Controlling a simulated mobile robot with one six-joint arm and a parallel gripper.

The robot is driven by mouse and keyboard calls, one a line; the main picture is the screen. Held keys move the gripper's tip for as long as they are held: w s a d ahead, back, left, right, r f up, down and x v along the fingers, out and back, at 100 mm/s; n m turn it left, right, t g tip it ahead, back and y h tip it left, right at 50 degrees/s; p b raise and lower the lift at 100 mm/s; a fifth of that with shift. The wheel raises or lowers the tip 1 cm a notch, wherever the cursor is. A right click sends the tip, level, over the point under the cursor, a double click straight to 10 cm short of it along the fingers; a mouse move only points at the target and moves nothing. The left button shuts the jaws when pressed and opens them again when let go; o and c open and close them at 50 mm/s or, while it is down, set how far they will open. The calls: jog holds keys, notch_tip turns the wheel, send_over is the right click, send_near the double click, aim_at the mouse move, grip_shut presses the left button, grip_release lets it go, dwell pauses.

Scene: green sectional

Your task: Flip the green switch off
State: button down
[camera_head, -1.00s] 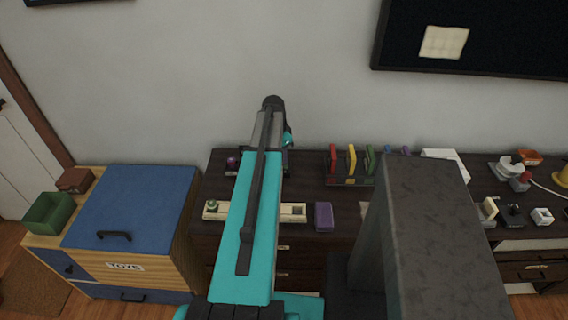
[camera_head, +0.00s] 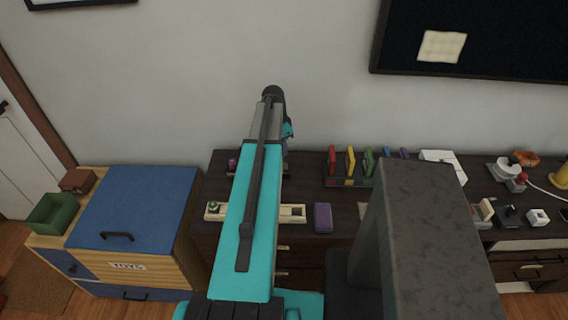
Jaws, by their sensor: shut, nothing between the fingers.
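My teal and grey arm (camera_head: 255,200) reaches up over the dark dresser (camera_head: 335,218) in the head view. A small teal wrist part (camera_head: 288,130) shows at its far right side. My gripper's fingers are hidden behind the arm, so I cannot see what they are near. A cream strip (camera_head: 292,212) lies on the dresser, with its middle hidden by my arm. A small green knob (camera_head: 213,206) stands on its left end. I cannot tell for sure whether this is the green switch, or its position.
A rack with upright red (camera_head: 332,160), yellow, green, blue and purple pieces stands right of my arm. A purple block (camera_head: 322,217) lies in front. A blue-lidded toy chest (camera_head: 138,208) is left, with a green bin (camera_head: 52,213). My grey column hides part of the dresser.

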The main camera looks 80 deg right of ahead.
notch_tip(320, 180, up, 2)
jog(key=shift+p, duration=0.4)
dwell(0.4)
